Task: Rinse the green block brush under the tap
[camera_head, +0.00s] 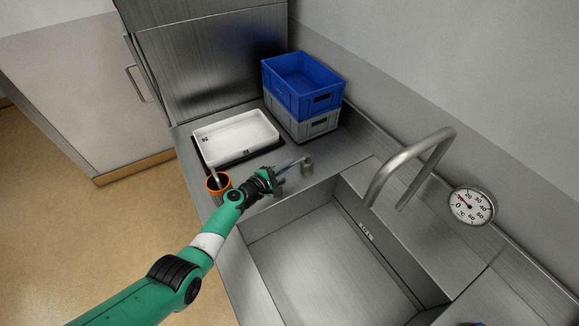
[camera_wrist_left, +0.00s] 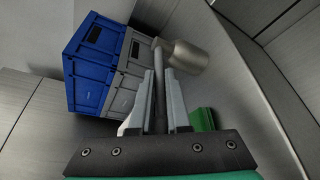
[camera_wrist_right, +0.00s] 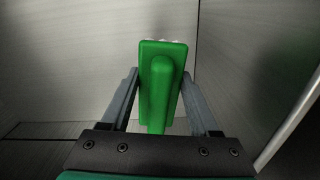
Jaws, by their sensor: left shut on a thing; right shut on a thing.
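The green block brush (camera_wrist_right: 162,85) shows in the right wrist view, its handle pointing toward me between the fingers of my right gripper (camera_wrist_right: 162,95), which is shut on it. Its bristles are mostly hidden behind the block. The head view does not show the brush or right gripper. The arched metal tap (camera_head: 410,160) rises behind the steel sink (camera_head: 315,265); no water is visible. My left gripper (camera_head: 275,178) is shut on the thin rod of a metal lever (camera_wrist_left: 159,75). The lever's short cylindrical body (camera_head: 307,165) stands behind the sink's left end.
A white tray (camera_head: 235,137) and an orange cup (camera_head: 218,187) stand left of the sink. A blue crate (camera_head: 300,85) sits on a grey crate (camera_head: 312,127) behind them. A round dial gauge (camera_head: 470,206) is right of the tap. The visible basin is clear.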

